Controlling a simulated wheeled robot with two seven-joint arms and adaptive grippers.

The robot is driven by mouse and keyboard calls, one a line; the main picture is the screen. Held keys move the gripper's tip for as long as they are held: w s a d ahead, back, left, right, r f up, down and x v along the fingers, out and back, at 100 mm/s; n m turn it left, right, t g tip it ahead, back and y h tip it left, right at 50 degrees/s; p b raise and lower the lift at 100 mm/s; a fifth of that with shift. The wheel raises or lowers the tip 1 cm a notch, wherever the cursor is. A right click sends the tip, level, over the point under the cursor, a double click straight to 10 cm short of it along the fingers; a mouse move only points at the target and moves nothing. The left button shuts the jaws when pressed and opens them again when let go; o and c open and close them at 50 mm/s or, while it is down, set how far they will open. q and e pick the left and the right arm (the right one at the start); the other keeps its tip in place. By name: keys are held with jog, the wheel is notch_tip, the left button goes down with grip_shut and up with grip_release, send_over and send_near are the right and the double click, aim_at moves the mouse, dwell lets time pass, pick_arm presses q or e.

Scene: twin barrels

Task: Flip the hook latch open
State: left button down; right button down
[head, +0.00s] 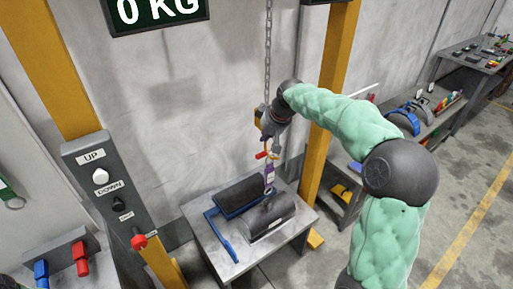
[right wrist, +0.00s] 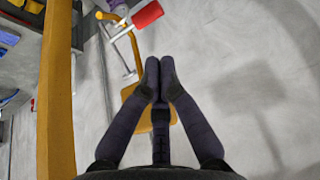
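A hook (head: 274,153) hangs on a chain (head: 268,50) above the small table, with a red-tipped piece (head: 261,155) that looks like its latch. In the right wrist view, the red piece (right wrist: 148,14) sits at the top, beside a yellow-orange bar (right wrist: 107,15) and thin pale metal rods. My right gripper (head: 267,136) is beside the hook block, partly covering it. Its fingertips (right wrist: 159,68) are together with nothing seen between them, apart from the red piece. A yellow part (right wrist: 133,96) shows behind the fingers. My left gripper is out of view.
Yellow posts (head: 331,98) flank the table. A control box (head: 108,187) stands left.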

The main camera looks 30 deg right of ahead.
jog(key=shift+f, duration=0.1)
jog(key=b+x, duration=0.2)
jog(key=x, duration=0.7)
jog(key=shift+w+f, duration=0.25)
jog(key=shift+f, duration=0.1)
